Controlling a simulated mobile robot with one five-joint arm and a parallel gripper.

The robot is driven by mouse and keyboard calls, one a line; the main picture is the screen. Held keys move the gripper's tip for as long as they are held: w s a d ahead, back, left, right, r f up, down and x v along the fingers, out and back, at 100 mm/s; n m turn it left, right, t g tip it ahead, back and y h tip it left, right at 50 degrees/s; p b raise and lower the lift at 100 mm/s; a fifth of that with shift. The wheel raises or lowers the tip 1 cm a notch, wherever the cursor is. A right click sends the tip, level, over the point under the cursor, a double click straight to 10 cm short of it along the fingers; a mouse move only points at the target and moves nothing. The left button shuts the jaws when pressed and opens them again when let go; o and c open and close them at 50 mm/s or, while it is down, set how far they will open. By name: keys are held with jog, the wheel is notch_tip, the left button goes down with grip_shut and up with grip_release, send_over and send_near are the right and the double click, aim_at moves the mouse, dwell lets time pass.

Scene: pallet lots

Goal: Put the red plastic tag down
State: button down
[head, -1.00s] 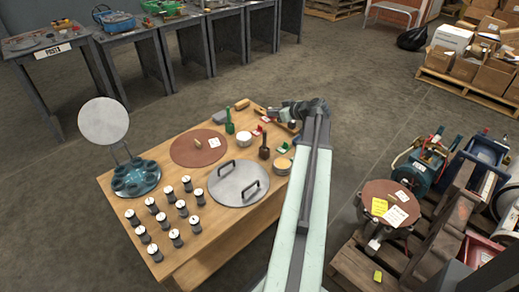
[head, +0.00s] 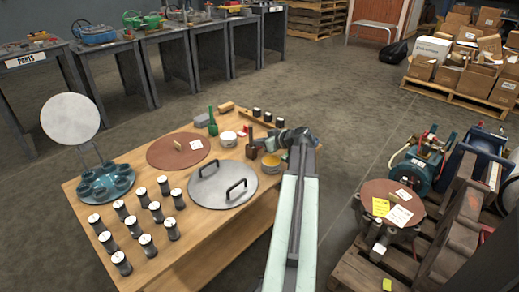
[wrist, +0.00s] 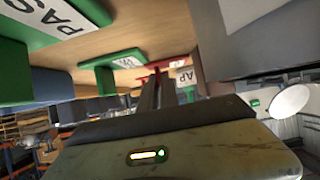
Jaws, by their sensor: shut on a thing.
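The red plastic tag (wrist: 160,66) shows in the wrist view at the tips of my gripper (wrist: 165,88), with part of a white label ending in "AP" beside it. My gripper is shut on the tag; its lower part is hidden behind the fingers. In the head view my gripper (head: 262,146) is over the right end of the wooden table (head: 205,245), close to a brown pot and a yellow-filled bowl. The tag cannot be made out clearly there. Green tags with white labels, one reading "PAS" (wrist: 68,18), are near the fingers in the wrist view.
A grey lid with two handles (head: 222,184), a brown disc (head: 165,153), a white bowl (head: 228,140) and several dark cylinders (head: 140,205) are on the table. A loaded pallet (head: 350,262) stands to the right.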

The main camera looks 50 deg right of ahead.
jog(key=shift+r, duration=0.1)
jog(key=c, duration=1.6)
grip_release()
jog(key=shift+r, duration=0.1)
jog(key=p+v, duration=0.6)
jog(key=v, duration=0.5)
jog(key=shift+s+a+r, duration=0.1)
jog(key=shift+s, duration=0.4)
